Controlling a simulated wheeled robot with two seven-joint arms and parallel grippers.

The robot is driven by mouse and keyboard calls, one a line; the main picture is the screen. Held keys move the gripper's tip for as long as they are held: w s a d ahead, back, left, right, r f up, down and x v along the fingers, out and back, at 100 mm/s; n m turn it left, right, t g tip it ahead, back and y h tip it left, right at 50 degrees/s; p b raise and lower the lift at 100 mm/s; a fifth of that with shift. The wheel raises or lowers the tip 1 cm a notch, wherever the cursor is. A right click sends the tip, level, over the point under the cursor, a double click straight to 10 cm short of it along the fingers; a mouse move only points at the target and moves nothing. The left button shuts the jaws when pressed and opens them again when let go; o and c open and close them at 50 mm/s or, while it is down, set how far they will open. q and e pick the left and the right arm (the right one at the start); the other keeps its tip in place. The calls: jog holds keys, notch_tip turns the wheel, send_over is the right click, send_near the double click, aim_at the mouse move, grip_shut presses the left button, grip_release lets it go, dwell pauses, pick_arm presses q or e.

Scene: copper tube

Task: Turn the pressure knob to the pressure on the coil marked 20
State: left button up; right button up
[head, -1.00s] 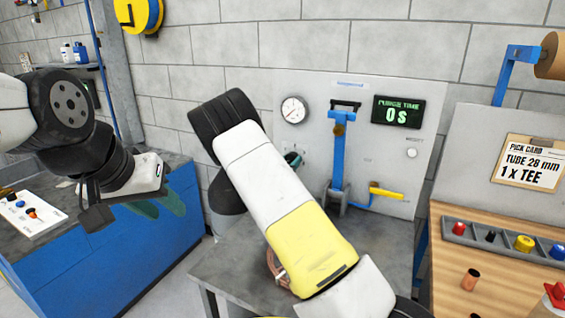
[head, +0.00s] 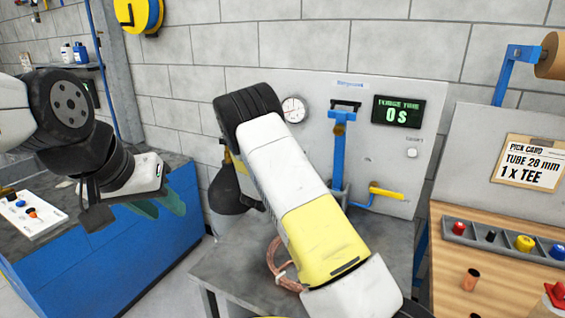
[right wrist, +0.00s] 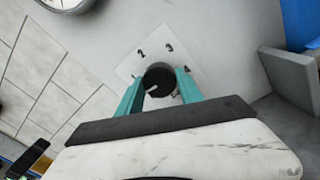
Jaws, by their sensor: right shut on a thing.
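The black pressure knob (right wrist: 160,80) with a pale pointer is on a light plate (right wrist: 135,62) with numbers in the right wrist view. My right gripper (right wrist: 160,84) has its teal fingers on both sides of the knob and is shut on it. The pointer is aimed to the lower left in that view. In the head view my right arm hides the knob. The copper coil (head: 274,262) lies on the grey table, partly behind my arm; no marking on it is readable. My left gripper (head: 165,203) is at the left before the blue cabinet, its teal fingers apart and empty.
The panel carries a round gauge (head: 294,109), a display (head: 397,111) reading 0 S, a blue lever (head: 338,155) and a yellow valve handle (head: 387,192). A wooden bench (head: 500,255) with coloured parts stands at the right, a blue cabinet (head: 105,250) at the left.

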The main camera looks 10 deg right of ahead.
jog(key=shift+m, duration=2.3)
jog(key=o, duration=1.4)
jog(key=shift+s, duration=0.1)
jog(key=v, duration=0.7)
jog(key=shift+s+a, duration=0.2)
jog(key=shift+a, duration=0.1)
jog(key=shift+d, duration=0.1)
